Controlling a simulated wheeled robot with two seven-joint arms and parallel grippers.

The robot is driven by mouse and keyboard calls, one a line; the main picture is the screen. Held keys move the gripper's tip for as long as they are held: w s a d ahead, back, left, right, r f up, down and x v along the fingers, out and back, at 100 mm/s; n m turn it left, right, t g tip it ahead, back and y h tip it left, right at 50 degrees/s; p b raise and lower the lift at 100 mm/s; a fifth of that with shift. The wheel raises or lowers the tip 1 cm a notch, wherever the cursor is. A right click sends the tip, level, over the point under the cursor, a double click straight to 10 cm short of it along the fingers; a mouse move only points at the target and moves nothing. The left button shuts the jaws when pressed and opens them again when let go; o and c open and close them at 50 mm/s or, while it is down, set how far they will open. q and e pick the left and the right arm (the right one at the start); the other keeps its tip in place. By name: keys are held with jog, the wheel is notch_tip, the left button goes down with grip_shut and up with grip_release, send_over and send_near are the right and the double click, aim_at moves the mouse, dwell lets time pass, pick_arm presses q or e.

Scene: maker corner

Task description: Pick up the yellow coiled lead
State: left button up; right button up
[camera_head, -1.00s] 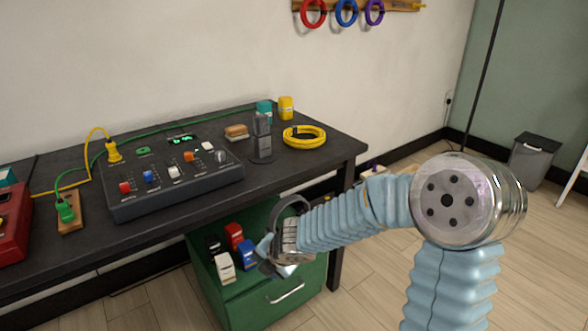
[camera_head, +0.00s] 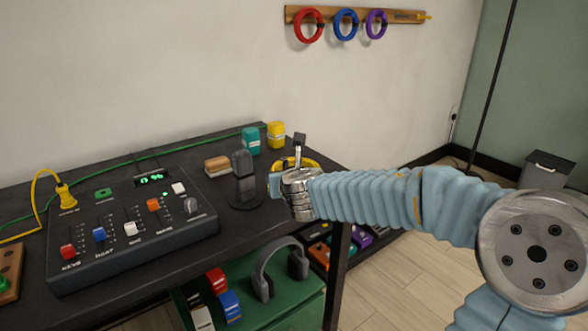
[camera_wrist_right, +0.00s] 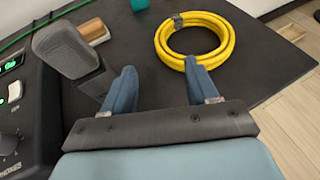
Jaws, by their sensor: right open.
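The yellow coiled lead (camera_wrist_right: 163,47) lies flat on the dark bench top near its right end, with a dark band around one part of the coil. In the head view only a part of the lead (camera_head: 311,162) shows behind my right gripper (camera_head: 287,172). In the right wrist view my right gripper (camera_wrist_right: 160,82) is open and empty, its two blue fingers apart and pointing toward the coil. The right fingertip overlaps the coil's near edge in the picture; I cannot tell whether they touch. My left gripper is not in view.
A dark upright stand (camera_head: 244,178) is close left of my right gripper. A sandwich-like block (camera_head: 217,165), teal jar (camera_head: 251,140) and yellow jar (camera_head: 276,134) stand behind. The control box (camera_head: 130,225) fills the bench's left. Headphones (camera_head: 262,275) rest on the green cabinet below.

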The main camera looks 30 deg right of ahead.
jog(key=x, duration=1.1)
jog(key=shift+w+d+f+p, duration=0.1)
jog(key=shift+w+d+p, duration=0.1)
jog(key=shift+w+p, duration=0.1)
jog(key=shift+s, duration=0.1)
grip_shut()
